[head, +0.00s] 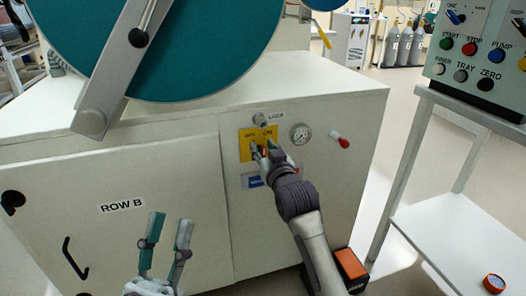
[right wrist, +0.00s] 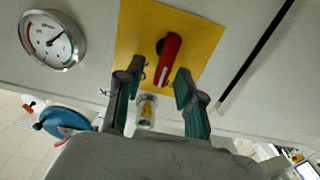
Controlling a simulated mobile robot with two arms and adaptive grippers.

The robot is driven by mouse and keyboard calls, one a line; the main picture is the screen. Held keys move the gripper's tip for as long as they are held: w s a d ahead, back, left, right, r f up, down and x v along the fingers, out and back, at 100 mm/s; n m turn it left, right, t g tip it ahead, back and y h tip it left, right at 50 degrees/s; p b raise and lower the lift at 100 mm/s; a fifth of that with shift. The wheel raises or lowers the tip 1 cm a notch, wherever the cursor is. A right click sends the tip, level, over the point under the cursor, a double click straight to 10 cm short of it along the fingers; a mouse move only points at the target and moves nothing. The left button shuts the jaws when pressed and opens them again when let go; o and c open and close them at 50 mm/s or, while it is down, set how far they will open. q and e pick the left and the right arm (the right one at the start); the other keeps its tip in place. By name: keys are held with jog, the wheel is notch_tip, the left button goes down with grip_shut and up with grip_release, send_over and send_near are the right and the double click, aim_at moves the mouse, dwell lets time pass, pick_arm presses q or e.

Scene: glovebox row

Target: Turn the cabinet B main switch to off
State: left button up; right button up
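The main switch is a red handle (right wrist: 168,58) on a yellow plate (right wrist: 205,45), on the cabinet front marked ROW B (head: 165,185). In the head view the yellow plate (head: 246,150) is partly covered by my right gripper (head: 263,149). In the right wrist view my right gripper (right wrist: 158,76) is open, its fingertips on either side of the handle's lower end. Gaps show between fingers and handle; contact cannot be told. My left gripper (head: 167,232) is open and empty in front of the cabinet's lower door.
A pressure gauge (head: 300,134) and a red-tipped knob (head: 341,142) sit right of the plate. A button panel (head: 475,65) and white shelf (head: 470,230) stand at the right. An orange-topped box (head: 350,265) is on the floor.

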jog(key=shift+w+a, duration=0.1)
jog(key=shift+w, duration=0.2)
pick_arm(q)
jog(key=shift+s+r+t+h, duration=0.3)
jog(key=shift+s, duration=0.05)
pick_arm(e)
jog(key=shift+c, duration=0.3)
grip_shut()
pick_arm(q)
jog(key=shift+w, duration=0.1)
